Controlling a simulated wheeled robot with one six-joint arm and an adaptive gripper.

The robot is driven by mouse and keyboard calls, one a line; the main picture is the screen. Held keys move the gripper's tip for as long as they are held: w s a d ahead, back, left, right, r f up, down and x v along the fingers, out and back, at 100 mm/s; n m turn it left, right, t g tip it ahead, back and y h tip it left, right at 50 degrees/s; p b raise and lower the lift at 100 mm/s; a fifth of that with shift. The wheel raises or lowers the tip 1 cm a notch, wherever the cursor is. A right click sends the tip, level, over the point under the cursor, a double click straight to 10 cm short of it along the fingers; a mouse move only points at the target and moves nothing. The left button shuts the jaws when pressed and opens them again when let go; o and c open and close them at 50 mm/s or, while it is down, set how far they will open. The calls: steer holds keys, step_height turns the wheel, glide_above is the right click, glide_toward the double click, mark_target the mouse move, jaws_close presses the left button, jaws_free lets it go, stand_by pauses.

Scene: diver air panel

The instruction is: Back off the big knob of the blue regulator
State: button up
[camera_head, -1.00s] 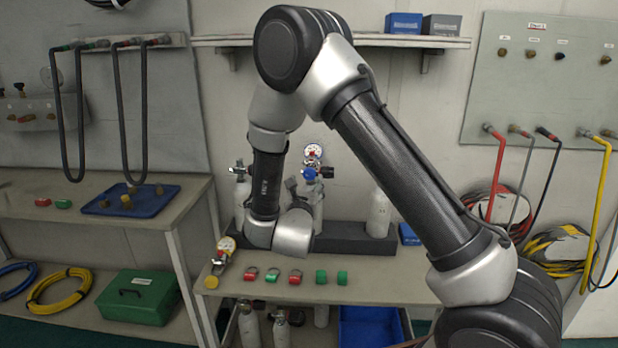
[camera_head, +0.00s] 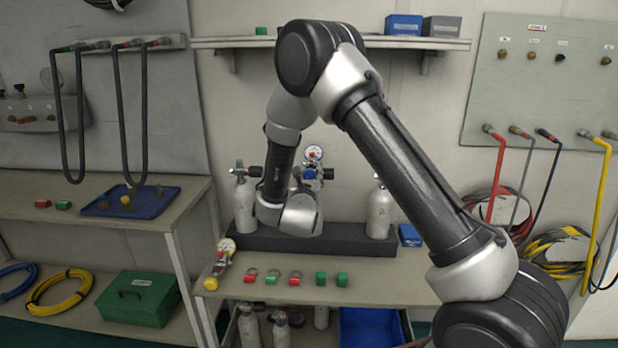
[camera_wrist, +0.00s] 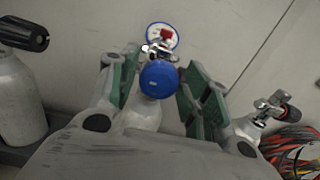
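The blue regulator's big round knob (camera_wrist: 159,79) faces the wrist camera, with a white-faced gauge (camera_wrist: 162,36) and a small red part just beyond it. In the head view the regulator (camera_head: 311,174) sits below its gauge (camera_head: 314,153), partly behind my arm. A grey cylinder (camera_wrist: 141,114) stands under the knob. My gripper (camera_wrist: 161,60) is open, with one green-padded finger on each side of the knob. A gap shows at the right finger; whether the left pad touches cannot be told. The fingertips are mostly hidden in the head view.
A cylinder with a black-knobbed valve (camera_wrist: 20,95) stands on the left; another (camera_wrist: 243,130) stands on the right. A dark rack (camera_head: 350,243) holds the cylinders. Another regulator with a gauge (camera_head: 222,262) and several red and green pieces lie on the bench front (camera_head: 385,277).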

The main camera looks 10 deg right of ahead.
steer(key=c, duration=0.5)
steer(key=shift+c, duration=0.2)
steer(key=shift+n, duration=0.3)
